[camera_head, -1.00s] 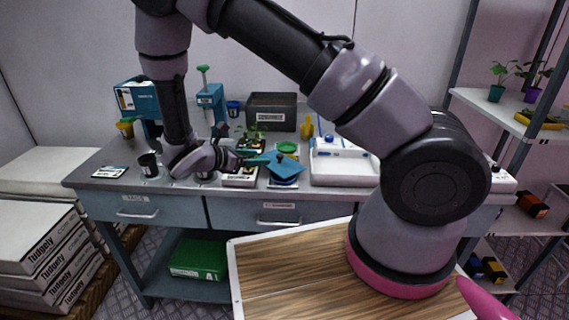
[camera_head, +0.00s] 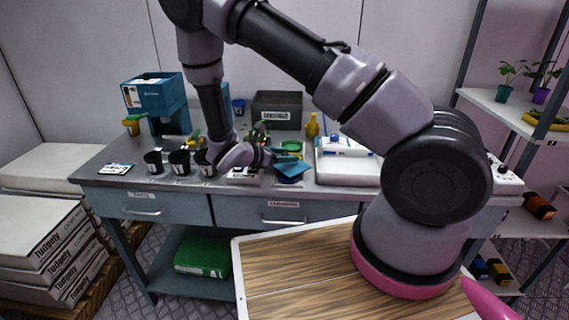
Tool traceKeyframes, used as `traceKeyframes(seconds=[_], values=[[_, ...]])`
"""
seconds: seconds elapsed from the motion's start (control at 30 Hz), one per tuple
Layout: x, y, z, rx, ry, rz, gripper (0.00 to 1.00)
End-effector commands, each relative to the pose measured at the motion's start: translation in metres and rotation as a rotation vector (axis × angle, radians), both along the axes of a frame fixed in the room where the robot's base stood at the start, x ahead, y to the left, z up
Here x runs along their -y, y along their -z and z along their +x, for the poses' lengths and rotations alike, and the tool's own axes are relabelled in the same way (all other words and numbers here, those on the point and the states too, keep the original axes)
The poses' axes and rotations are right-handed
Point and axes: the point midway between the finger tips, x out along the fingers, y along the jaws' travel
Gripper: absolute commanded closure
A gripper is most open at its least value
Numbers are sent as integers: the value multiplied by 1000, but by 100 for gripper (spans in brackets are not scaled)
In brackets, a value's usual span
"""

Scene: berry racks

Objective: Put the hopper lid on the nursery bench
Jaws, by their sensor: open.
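A flat teal-blue piece that looks like the hopper lid (camera_head: 291,167) is at the front middle of the nursery bench (camera_head: 110,170). It looks tilted over a round blue dish; whether it touches the dish or the bench top is unclear. My gripper (camera_head: 268,156) points right with open fingers at the lid's left side. I cannot tell whether the fingers touch it. The blue hopper (camera_head: 153,96) stands at the back left of the bench. My forearm hides part of the bench behind it.
Several black pots (camera_head: 179,162) stand left of my gripper. A grey bin (camera_head: 276,110) is at the back, and a white tray (camera_head: 345,172) is to the right. A flat card (camera_head: 115,169) lies at the left. Some bench front at the left is clear.

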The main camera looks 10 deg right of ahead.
Motion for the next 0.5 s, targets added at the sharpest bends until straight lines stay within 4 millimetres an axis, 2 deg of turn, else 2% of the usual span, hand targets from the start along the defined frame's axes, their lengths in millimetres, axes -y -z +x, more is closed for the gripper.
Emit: traceKeyframes(seconds=[0.03, 0.1, 0.2, 0.5], values=[[0, 0, 0, 0, 0, 0, 38], [0, 0, 0, 0, 0, 0, 65], [0, 0, 0, 0, 0, 0, 100], [0, -1, 0, 1, 0, 0, 100]])
